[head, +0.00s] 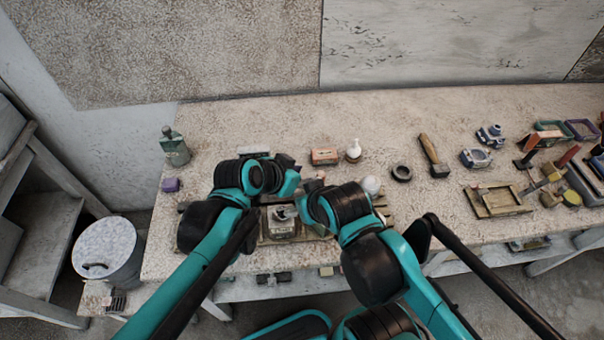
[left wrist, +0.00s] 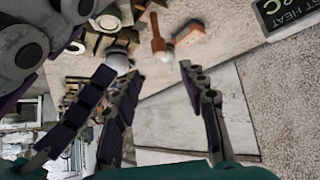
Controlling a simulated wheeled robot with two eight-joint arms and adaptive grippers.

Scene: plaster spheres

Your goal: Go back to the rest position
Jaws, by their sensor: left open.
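My left gripper (head: 286,162) is over the middle of the workbench (head: 225,125), partly hidden by its own arm. In the left wrist view its fingers (left wrist: 161,72) are spread apart, with nothing between them. A white plaster sphere (head: 371,185) sits on the bench just right of my right arm's dark joint. A white ball-topped piece (head: 353,149) stands farther back. Two white round pieces show in the left wrist view, one nearer (left wrist: 118,60) and one at the top (left wrist: 108,22). My right arm reaches in beside the left one; its fingers cannot be made out.
A grey metal container (head: 283,222) sits between my arms. A reddish box (head: 324,156), a black ring (head: 402,172) and a mallet (head: 433,155) lie toward the back. A green bottle (head: 174,147) stands at the left. Several tools crowd the right end. A bucket (head: 105,248) stands left of the bench.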

